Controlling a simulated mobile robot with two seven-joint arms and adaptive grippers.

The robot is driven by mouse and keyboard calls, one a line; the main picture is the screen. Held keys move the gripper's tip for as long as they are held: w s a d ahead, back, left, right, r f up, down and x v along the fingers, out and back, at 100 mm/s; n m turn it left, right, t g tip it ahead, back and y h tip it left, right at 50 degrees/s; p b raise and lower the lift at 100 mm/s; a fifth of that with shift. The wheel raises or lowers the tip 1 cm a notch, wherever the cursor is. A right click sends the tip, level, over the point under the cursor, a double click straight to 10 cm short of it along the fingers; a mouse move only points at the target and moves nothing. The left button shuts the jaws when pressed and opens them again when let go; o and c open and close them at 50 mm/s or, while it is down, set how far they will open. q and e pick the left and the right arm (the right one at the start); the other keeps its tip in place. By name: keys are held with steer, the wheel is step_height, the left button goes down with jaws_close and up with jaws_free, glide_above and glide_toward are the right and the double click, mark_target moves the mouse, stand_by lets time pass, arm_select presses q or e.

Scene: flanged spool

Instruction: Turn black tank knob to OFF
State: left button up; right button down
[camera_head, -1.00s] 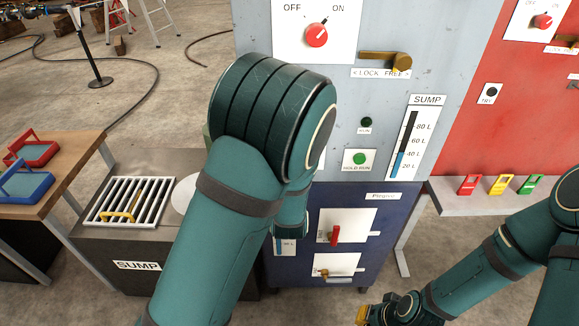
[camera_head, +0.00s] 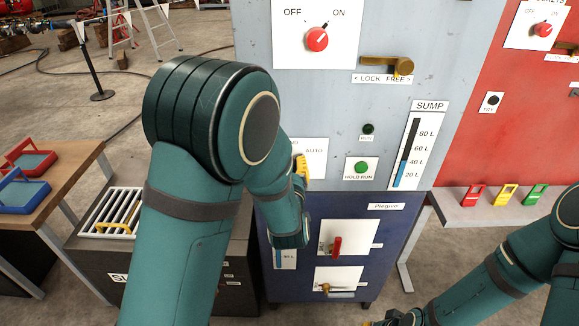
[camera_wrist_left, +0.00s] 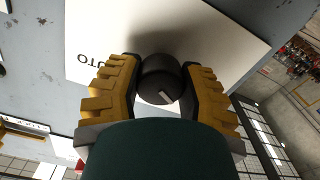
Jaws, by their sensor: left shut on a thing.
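The black knob (camera_wrist_left: 160,80) stands on a white plate marked AUTO (camera_wrist_left: 215,40), between the two yellow fingers of my left gripper (camera_wrist_left: 160,72). The gripper is shut on the knob, one finger at each side. A short white mark shows on the knob's face; the AUTO lettering is upside down at the left. In the head view the plate (camera_head: 315,146) is partly covered by my left arm, a yellow finger shows in front of it, and the knob is hidden. Only a sliver of my right gripper (camera_head: 372,323) shows at the bottom edge.
The grey panel also carries a red knob (camera_head: 316,39), a brass lever (camera_head: 386,65), a green HOLD RUN button (camera_head: 361,167) and a SUMP gauge (camera_head: 417,146). A blue cabinet (camera_head: 390,222) sits below. A slatted sump box (camera_head: 104,215) stands at left.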

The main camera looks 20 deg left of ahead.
arm_select(q)
steer(key=shift+w+r, duration=0.1)
steer(key=shift+r, duration=0.2)
steer(key=o, duration=1.2)
steer(key=shift+f, duration=0.15)
steer(key=shift+s+d, duration=0.1)
steer(key=shift+s, duration=0.2)
steer(key=v, duration=0.7)
